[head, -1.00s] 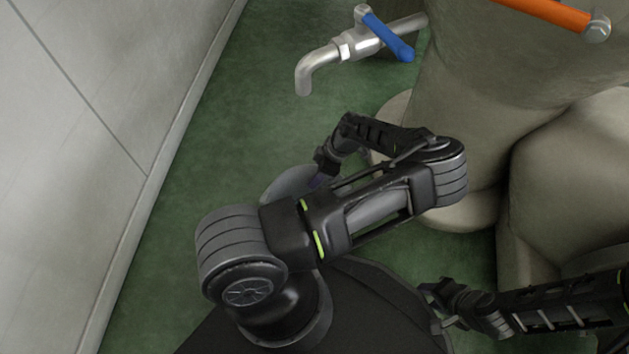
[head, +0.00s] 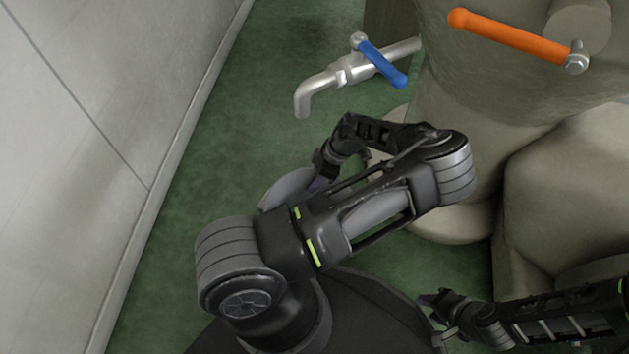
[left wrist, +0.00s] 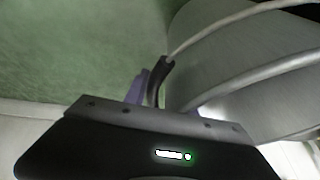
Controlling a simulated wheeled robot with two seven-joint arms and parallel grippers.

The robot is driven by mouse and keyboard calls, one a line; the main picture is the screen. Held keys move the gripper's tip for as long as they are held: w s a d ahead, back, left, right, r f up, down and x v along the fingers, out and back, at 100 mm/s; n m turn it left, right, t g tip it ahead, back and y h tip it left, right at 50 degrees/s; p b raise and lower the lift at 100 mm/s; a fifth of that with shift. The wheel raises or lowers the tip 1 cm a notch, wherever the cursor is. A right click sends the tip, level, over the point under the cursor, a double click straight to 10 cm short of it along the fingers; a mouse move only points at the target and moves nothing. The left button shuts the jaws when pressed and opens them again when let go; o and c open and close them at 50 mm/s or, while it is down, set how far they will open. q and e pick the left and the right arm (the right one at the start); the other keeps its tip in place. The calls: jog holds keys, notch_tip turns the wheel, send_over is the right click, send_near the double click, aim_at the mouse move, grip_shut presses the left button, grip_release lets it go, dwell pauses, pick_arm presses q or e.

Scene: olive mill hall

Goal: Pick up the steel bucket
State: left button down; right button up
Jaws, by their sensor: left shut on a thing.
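The steel bucket (head: 284,189) shows in the head view as a grey curved piece beside my left gripper; my left arm hides most of it. In the left wrist view its grey metal side (left wrist: 225,65) fills the right, with thin rod-like curves across it. My left gripper (head: 318,184) is shut on the bucket, seemingly at its handle. In the left wrist view its purple fingers (left wrist: 140,88) are beside a dark grip piece. My right gripper (head: 436,310) is at the lower right, away from the bucket; its jaw gap is unclear.
A metal tap (head: 340,82) with a blue lever is above my left gripper in the picture. A large beige body (head: 480,90) with an orange handle (head: 515,36) stands right. A pale wall (head: 70,160) runs along the left. Green floor (head: 245,120) is clear between them.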

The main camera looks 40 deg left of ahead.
aim_at(314, 173)
pick_arm(q)
jog(key=shift+r+p, duration=0.6)
jog(key=shift+r, duration=1.2)
